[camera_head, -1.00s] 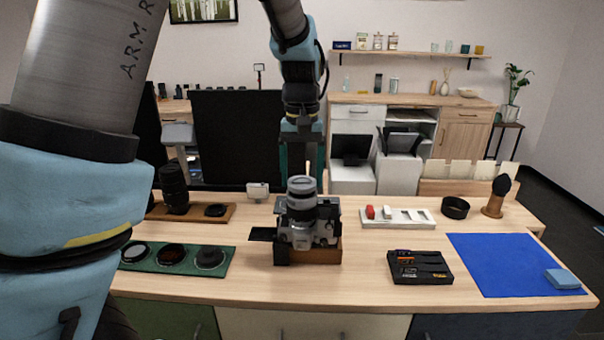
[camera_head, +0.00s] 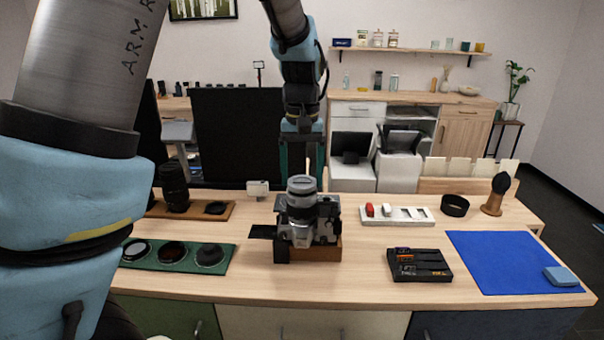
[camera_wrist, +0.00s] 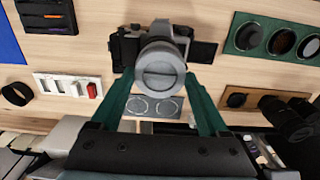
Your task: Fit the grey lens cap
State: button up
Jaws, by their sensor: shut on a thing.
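The grey lens cap (camera_wrist: 160,68) is a round disc with a bar across its face, between my fingertips in the wrist view. My gripper (camera_wrist: 160,78) is shut on it; its green fingers lie on either side. In the head view the cap (camera_head: 301,184) is at the top of the upward-pointing lens (camera_head: 301,205) of the silver-and-black camera (camera_head: 302,233). I cannot tell whether the cap is fully seated or just above the rim. My gripper (camera_head: 302,172) points straight down there. The camera sits on a wooden block (camera_head: 322,254).
A green tray of round filters (camera_head: 225,267) and a wooden tray with a black lens (camera_head: 173,187) stand left. Right are a white tray (camera_head: 396,223), black battery holder (camera_head: 418,265), black ring (camera_head: 455,206), brush on a stand (camera_head: 493,205) and blue mat (camera_head: 500,260). The table front is clear.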

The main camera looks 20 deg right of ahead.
jog(key=shift+f, duration=0.5)
dwell(1.0)
jog(key=o, duration=1.5)
jog(key=shift+r, duration=0.15)
notch_tip(320, 180, up, 7)
jog(key=p, duration=0.5)
jog(key=shift+p, duration=0.4)
